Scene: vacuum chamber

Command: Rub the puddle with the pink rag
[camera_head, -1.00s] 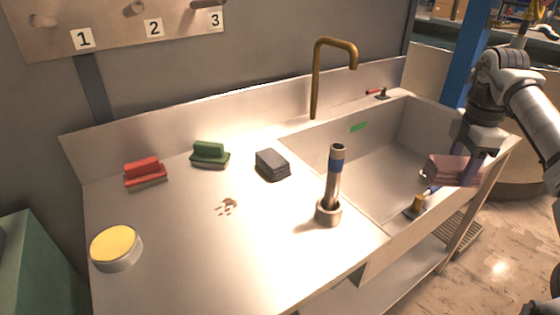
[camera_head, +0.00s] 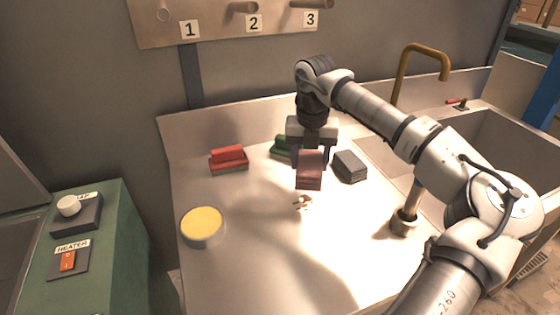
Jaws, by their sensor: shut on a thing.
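The pink rag (camera_head: 310,172), a folded dull pink block, hangs in my gripper (camera_head: 313,150). My gripper points down and is shut on it. The rag is over the metal counter, just behind a small patch of brown bits (camera_head: 303,202) and partly over it in the picture. I cannot tell how high above the counter the rag is. I cannot make out a clear puddle; the counter is bright with glare and my arm's shadow falls across it.
A red brush (camera_head: 229,160) and a partly hidden green brush (camera_head: 282,148) lie behind. A grey stack (camera_head: 350,166) is right of the rag, and an upright metal cylinder (camera_head: 405,222) farther right. A yellow-topped tin (camera_head: 203,226) is left. The front counter is clear.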

